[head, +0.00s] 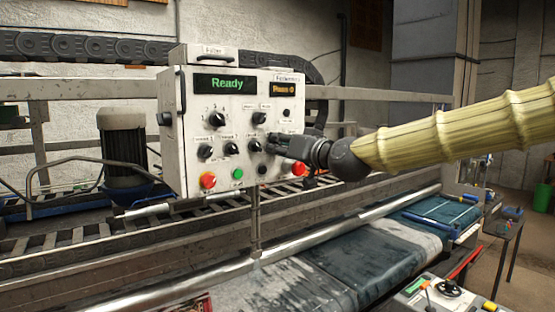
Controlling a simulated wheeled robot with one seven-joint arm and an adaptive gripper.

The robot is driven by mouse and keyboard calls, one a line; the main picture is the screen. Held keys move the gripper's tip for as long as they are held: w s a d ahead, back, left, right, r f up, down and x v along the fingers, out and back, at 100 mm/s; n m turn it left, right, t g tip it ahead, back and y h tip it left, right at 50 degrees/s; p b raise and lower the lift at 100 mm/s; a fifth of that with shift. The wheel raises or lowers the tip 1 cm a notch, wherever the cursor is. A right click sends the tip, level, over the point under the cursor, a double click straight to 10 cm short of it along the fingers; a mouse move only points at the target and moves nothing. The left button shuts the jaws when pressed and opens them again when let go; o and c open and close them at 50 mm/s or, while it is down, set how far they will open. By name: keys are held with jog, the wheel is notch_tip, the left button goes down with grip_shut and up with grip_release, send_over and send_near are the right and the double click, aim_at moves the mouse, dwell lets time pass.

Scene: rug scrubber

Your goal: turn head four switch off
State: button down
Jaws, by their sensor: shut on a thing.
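The white control box (243,88) stands left of centre in the head view, with a green "Ready" display (225,84) and a smaller amber display (283,90). A lower row of black rotary switches crosses its front, with a left one (205,152), a second (231,147) and a third (254,145). Their small labels are too blurred to read surely. My gripper (272,144) reaches in from the right at the right end of this row. It is shut on a switch there, apparently the head four switch, which its dark fingers hide. The switch's setting cannot be seen.
Above are two more black knobs (217,115) and (259,118). Below are a red button (208,180) and a green button (238,174). A metal rail (300,240) and wet dark rugs (375,255) lie in front.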

jog(key=shift+f+n+b, duration=0.2)
jog(key=shift+n+b, duration=0.7)
jog(key=shift+n, duration=0.15)
jog(key=shift+f+n+b, duration=0.15)
jog(key=shift+n+b, duration=0.7)
jog(key=shift+n, duration=0.2)
jog(key=c, duration=1.5)
grip_release()
jog(key=o, duration=0.3)
jog(key=shift+s+r, duration=0.1)
jog(key=shift+r, duration=0.1)
jog(key=shift+d, duration=0.1)
jog(key=v, duration=1.2)
